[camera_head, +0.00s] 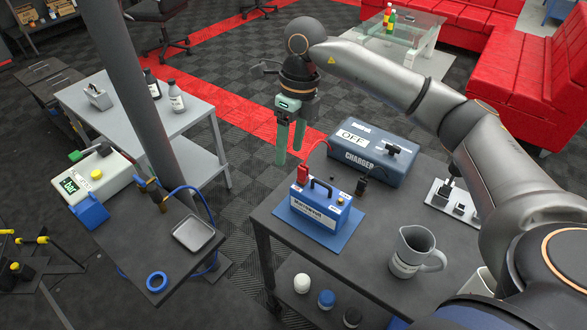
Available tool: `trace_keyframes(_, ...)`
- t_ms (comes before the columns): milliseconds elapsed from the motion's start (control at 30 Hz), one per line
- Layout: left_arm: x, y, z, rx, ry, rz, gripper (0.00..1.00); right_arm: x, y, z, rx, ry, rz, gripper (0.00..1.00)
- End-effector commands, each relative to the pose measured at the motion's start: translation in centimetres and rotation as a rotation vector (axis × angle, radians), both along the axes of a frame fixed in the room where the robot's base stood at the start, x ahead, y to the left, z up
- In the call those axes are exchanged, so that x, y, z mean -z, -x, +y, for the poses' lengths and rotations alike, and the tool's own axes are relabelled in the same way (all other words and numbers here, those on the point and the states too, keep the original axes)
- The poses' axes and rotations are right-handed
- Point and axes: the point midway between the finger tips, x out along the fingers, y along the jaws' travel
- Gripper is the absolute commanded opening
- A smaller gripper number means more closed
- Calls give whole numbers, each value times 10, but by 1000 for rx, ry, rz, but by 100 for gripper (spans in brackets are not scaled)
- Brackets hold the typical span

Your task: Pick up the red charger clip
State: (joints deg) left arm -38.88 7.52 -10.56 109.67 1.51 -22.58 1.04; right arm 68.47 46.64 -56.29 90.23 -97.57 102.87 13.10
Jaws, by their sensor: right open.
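The red charger clip (303,174) stands upright at the left end of the blue battery (320,207), with a cable running from it towards the blue charger box (367,158) marked OFF. A black clip (361,186) stands at the battery's right. My right gripper (290,156) is open, with its two green fingers pointing down. It appears above and slightly left of the red clip in the picture, apart from it and holding nothing. My left gripper is not in view.
The battery sits on a blue mat (348,226) on a dark table (275,228). A grey jug (411,252) stands at the front right. A metal tray (193,233) and a blue ring (157,282) lie on a separate dark surface at left.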

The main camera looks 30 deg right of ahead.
Motion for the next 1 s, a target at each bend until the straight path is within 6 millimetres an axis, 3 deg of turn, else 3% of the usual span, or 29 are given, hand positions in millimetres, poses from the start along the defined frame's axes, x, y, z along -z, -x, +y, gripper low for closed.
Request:
trace_keyframes(33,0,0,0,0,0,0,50,-10,-3,-17,23,59,-11,64)
trace_keyframes(100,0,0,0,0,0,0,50,-18,-4,-33,44,116,-15,64)
trace_keyframes(233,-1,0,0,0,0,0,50,-16,-4,-44,61,155,-13,64)
trace_keyframes(500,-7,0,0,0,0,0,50,32,-3,-43,59,152,-11,64)
trace_keyframes(767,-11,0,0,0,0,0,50,54,-3,-42,58,150,-13,64)
trace_keyframes(1000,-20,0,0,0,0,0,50,89,-2,-41,58,149,-12,64)
